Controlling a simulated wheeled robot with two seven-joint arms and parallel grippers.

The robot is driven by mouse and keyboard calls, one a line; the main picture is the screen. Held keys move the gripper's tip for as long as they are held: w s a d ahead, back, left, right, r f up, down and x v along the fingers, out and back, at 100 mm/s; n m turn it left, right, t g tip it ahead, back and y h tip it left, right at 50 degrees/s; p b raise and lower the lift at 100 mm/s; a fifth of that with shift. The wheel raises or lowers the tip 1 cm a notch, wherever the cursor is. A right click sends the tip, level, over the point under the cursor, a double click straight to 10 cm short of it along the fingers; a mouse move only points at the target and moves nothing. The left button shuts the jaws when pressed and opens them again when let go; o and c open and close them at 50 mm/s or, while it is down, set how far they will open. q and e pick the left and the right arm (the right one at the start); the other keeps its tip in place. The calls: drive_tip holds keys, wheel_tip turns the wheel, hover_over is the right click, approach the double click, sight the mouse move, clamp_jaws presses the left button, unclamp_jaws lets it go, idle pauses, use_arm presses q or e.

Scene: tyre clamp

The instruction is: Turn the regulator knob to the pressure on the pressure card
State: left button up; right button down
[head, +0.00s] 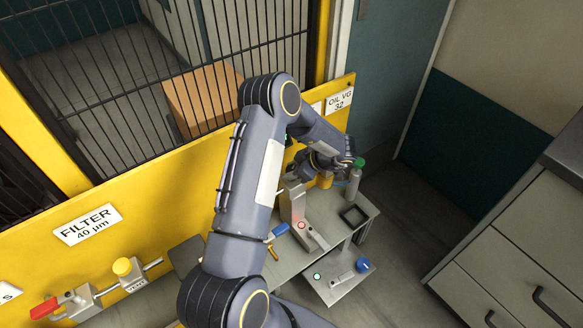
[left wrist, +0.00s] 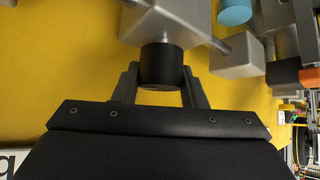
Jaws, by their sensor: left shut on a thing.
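The regulator knob (left wrist: 161,66) is a short black cylinder under a grey metal block (left wrist: 170,20) in the left wrist view. My left gripper (left wrist: 160,76) has one finger on each side of the knob and is shut on it. In the head view my left gripper (head: 325,160) is at the yellow panel's right end, and my arm hides the knob there. The knob's setting cannot be read. I cannot make out a pressure card in either view. My right gripper is not in view.
A yellow panel (head: 170,215) carries a filter sign (head: 88,224), an oil sign (head: 340,101) and a red-handled valve (head: 45,308). A bench (head: 352,228) below holds a grey clamp-like part (head: 297,212) and a green-capped bottle (head: 354,180). Grey drawers (head: 510,255) stand at right.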

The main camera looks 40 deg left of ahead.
use_arm(q)
drive_tip(key=m+t+p, duration=0.2)
drive_tip(key=m+p, duration=0.1)
drive_tip(key=shift+r+t, duration=0.25)
drive_tip(key=shift+t, duration=0.05)
drive_tip(key=shift+f+m+t+p, duration=0.1)
drive_tip(key=shift+m+t+p, duration=0.5)
drive_tip(key=shift+m, duration=0.5)
drive_tip(key=shift+f+m+t, duration=0.1)
drive_tip(key=shift+m+t, duration=0.7)
drive_tip(key=shift+m, duration=0.1)
drive_tip(key=shift+f+m+t+h+b, duration=0.1)
drive_tip(key=shift+m+t+h+b, duration=0.25)
drive_tip(key=shift+m+t, duration=0.4)
drive_tip(key=shift+f+m+t+h+b, duration=0.1)
drive_tip(key=shift+m+t+h+b, duration=0.3)
drive_tip(key=shift+m+b, duration=0.45)
drive_tip(key=m+t+b, duration=0.1)
drive_tip(key=m+t+h+b, duration=0.1)
drive_tip(key=m, duration=0.1)
drive_tip(key=shift+m+h+b, duration=0.25)
drive_tip(key=shift+m+b, duration=0.05)
drive_tip(key=shift+w+m+h+b, duration=0.1)
drive_tip(key=shift+m+h+b, duration=0.2)
drive_tip(key=shift+m+b, duration=0.1)
drive_tip(key=shift+t, duration=0.25)
drive_tip(key=shift+r, duration=0.2)
